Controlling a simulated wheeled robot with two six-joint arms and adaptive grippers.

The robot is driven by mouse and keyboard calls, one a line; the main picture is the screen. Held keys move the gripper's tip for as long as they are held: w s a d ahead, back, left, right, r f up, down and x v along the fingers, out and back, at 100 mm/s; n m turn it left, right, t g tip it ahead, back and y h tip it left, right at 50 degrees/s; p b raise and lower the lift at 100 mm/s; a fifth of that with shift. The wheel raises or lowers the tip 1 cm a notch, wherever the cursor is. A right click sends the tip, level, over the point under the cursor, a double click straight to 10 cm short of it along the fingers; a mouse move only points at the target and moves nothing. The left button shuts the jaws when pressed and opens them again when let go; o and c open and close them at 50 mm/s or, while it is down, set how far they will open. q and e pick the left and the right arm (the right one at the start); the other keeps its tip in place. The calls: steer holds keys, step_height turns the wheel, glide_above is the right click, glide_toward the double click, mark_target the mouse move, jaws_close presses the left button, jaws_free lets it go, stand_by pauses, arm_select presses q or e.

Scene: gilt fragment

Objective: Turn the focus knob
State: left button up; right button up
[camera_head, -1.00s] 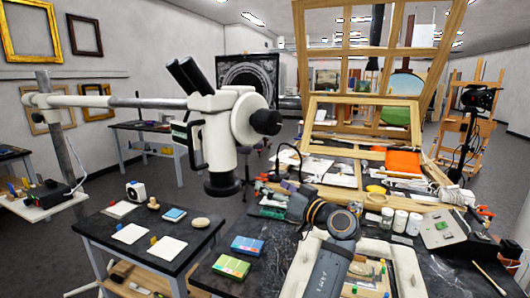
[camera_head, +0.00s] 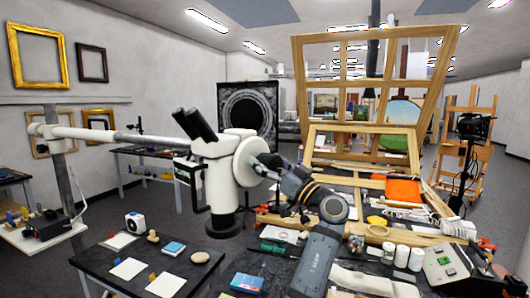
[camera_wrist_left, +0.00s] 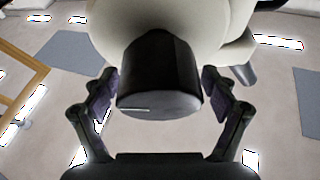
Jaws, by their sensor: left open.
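A white stereo microscope (camera_head: 222,178) with black eyepieces hangs on a boom arm in the middle left of the head view. The black focus knob (camera_wrist_left: 158,72) sits on its white body in the wrist view, its flat end face toward the camera. My left gripper (camera_head: 272,166) is at the right side of the microscope head. In the wrist view its two fingers (camera_wrist_left: 158,92) are open, one on each side of the knob, with gaps visible near the face. In the head view the gripper mostly hides the knob. My right gripper is not in view.
The boom (camera_head: 100,134) runs left to a post. Below is a dark side table (camera_head: 105,267) with cards and small items. A cluttered workbench with jars (camera_head: 402,257) and a wooden frame (camera_head: 365,150) lies right. Open air surrounds the microscope's left side.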

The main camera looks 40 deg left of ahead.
arm_select(q)
steer(key=shift+a+r, duration=0.1)
steer(key=shift+a, duration=0.15)
steer(key=shift+w, duration=0.1)
steer(key=c, duration=1.2)
steer(key=shift+m+t+b, duration=0.5)
steer(key=shift+m+b, duration=0.2)
steer(key=shift+m, duration=0.2)
steer(key=shift+w+m+t+h+b, duration=0.1)
steer(key=shift+m+t+h+b, duration=0.25)
steer(key=shift+m+t, duration=0.45)
steer(key=shift+m, duration=1.2)
steer(key=shift+w+m+t+h, duration=0.2)
steer(key=shift+m+t+h, duration=0.35)
steer(key=shift+m, duration=0.75)
steer(key=shift+t, duration=0.25)
